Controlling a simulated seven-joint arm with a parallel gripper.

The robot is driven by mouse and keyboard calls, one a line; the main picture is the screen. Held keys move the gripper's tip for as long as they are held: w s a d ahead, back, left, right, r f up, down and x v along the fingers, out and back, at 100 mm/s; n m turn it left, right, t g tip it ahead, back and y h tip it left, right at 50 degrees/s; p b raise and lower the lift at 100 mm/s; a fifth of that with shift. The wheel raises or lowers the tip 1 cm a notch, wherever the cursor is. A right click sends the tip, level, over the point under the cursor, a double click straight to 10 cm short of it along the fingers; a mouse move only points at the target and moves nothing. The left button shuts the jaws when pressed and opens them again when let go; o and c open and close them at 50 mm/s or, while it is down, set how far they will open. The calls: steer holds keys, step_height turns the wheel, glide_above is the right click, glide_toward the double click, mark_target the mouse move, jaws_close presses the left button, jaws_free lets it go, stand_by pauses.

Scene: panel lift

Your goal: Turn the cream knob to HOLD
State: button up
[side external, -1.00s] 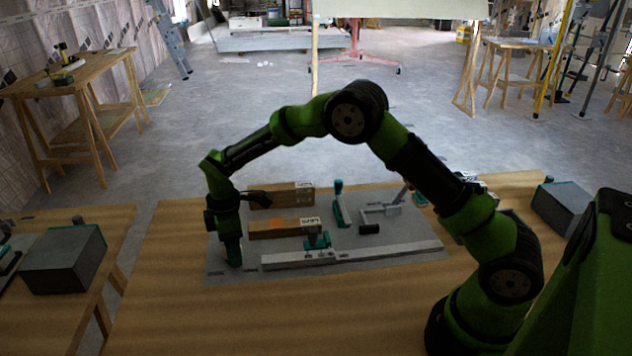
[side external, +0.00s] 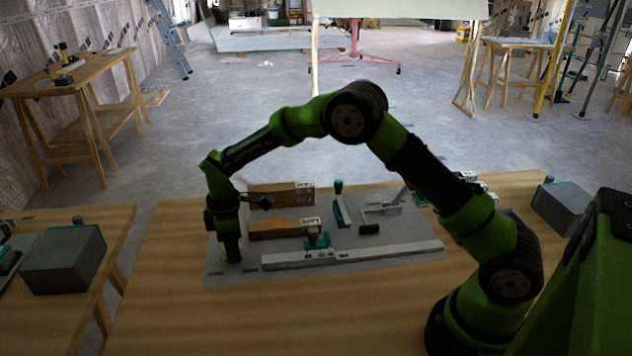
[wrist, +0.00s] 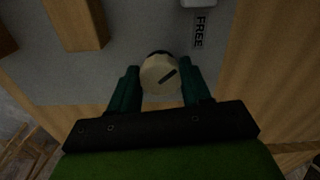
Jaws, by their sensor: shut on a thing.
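The cream knob (wrist: 156,82) sits between the two green fingers of my gripper (wrist: 160,80) in the wrist view. The gripper is shut on it. A dark pointer mark on its top slants from lower left to upper right. A label reading FREE (wrist: 199,30) lies on the grey panel beyond the knob, up and to the right. I cannot make out a HOLD label. In the side view my gripper (side external: 232,252) points straight down at the panel's left end, and its fingers hide the knob.
The grey panel (side external: 222,276) lies on a wooden table (side external: 180,310). Wooden blocks (side external: 275,229) lie right of my gripper, with a long pale rail (side external: 385,252) in front. A teal-handled clamp (side external: 340,205) stands farther back. The table's front left is clear.

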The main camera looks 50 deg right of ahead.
steer(key=m, duration=0.8)
steer(key=shift+m, duration=0.3)
steer(key=m, duration=0.4)
steer(key=shift+a+r, duration=0.1)
steer(key=shift+a, duration=0.05)
steer(key=shift+m, duration=2.4)
steer(key=o, duration=1.1)
steer(key=shift+c, duration=0.2)
step_height(320, 180, up, 17)
